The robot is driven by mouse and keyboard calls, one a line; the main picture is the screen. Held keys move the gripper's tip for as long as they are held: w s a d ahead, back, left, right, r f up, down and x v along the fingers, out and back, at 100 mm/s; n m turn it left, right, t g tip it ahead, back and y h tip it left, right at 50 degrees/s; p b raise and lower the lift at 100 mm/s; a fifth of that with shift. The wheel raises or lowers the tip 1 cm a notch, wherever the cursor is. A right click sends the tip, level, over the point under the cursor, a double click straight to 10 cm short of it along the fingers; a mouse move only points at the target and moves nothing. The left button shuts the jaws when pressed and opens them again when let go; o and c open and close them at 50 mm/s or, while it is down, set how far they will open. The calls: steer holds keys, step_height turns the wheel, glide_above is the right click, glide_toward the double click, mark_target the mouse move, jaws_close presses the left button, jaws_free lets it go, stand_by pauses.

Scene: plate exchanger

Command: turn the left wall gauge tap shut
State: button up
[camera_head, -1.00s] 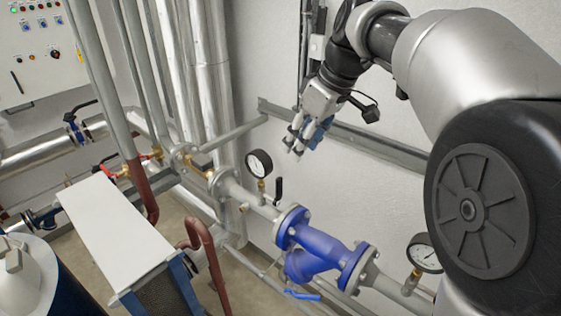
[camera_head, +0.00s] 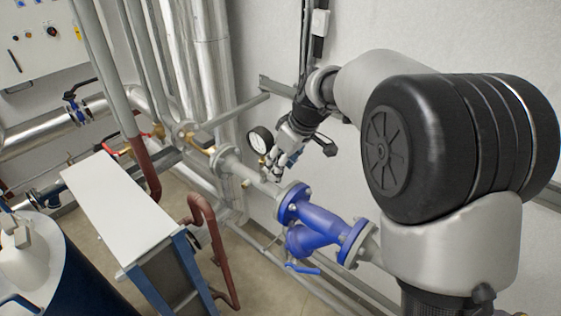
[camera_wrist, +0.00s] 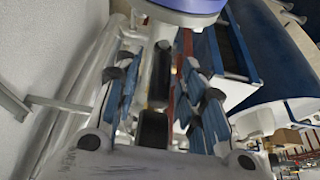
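The left wall gauge (camera_head: 260,140) is a round white dial with a black rim, above the grey pipe left of the blue valve body. Its black tap handle is hidden behind my gripper in the head view. My gripper (camera_head: 271,174) is just right of and below the gauge, fingers pointing down toward the pipe. In the wrist view my gripper (camera_wrist: 165,65) is open, with blue-padded fingers apart on both sides. A dark upright bar (camera_wrist: 160,80) shows between them and looks like the tap handle. I cannot tell whether either finger touches it.
The blue flanged valve body (camera_head: 320,226) sits close to the right of my gripper. A white-topped unit with blue frame (camera_head: 115,208) and red-brown pipes (camera_head: 212,243) stand at front left. A grey rail (camera_head: 277,87) runs along the wall behind my gripper.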

steer(key=shift+f, duration=0.1)
steer(key=shift+c, duration=0.4)
jaws_close()
stand_by(0.4)
